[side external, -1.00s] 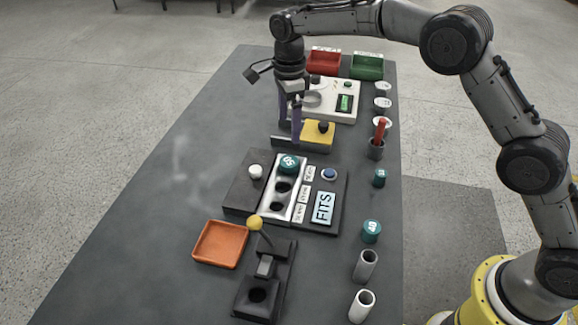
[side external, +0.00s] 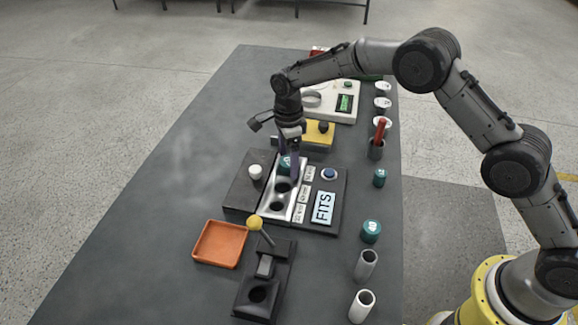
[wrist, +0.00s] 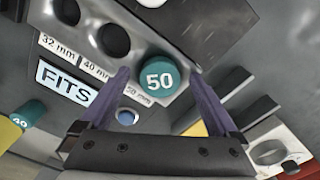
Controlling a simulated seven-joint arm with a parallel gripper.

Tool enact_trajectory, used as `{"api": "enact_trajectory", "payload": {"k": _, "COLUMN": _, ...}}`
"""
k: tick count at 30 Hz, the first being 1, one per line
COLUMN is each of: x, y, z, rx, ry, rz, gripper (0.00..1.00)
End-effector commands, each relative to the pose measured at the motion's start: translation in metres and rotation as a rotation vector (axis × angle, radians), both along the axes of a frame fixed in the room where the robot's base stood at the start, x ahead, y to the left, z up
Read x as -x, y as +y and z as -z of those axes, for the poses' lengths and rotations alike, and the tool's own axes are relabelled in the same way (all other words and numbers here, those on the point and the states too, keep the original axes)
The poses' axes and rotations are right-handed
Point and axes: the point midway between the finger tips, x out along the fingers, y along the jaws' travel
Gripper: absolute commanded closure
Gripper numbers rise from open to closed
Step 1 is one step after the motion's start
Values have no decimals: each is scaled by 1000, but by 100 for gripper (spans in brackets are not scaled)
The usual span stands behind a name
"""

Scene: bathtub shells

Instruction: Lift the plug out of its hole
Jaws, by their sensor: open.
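The teal plug marked 50 (wrist: 159,78) sits in the hole at the far end of the silver gauge plate (side external: 273,210). It also shows in the side view (side external: 285,166), partly hidden by my gripper. My gripper (side external: 288,172) is over the plug with its two purple fingers pointing down. In the wrist view my gripper (wrist: 160,80) is open, with one finger on each side of the plug. I cannot tell whether either finger touches it. Two empty holes lie in the plate beside the plug, next to labels for 32 mm, 40 mm and 50 mm.
The gauge box carries a white knob (side external: 255,172), a blue button (side external: 329,174) and a FITS display (side external: 323,208). Another teal plug (side external: 371,231) stands to the right. An orange tray (side external: 220,244) and a yellow-knobbed lever (side external: 254,222) are nearer. A yellow block (side external: 314,140) lies behind.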

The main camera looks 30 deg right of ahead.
Motion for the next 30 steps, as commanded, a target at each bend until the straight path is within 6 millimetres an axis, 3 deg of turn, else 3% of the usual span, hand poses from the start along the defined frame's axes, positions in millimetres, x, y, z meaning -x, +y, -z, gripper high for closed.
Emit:
{"api": "enact_trajectory", "payload": {"k": 5, "x": 0, "y": 0, "z": 0, "rx": 0, "ry": 0, "rz": 0, "gripper": 4}}
{"api": "enact_trajectory", "payload": {"k": 21, "x": 0, "y": 0, "z": 0, "rx": 0, "ry": 0, "rz": 0, "gripper": 98}}
{"api": "enact_trajectory", "payload": {"k": 30, "x": -1, "y": 0, "z": -3, "rx": -1, "ry": -2, "rz": 0, "gripper": 100}}
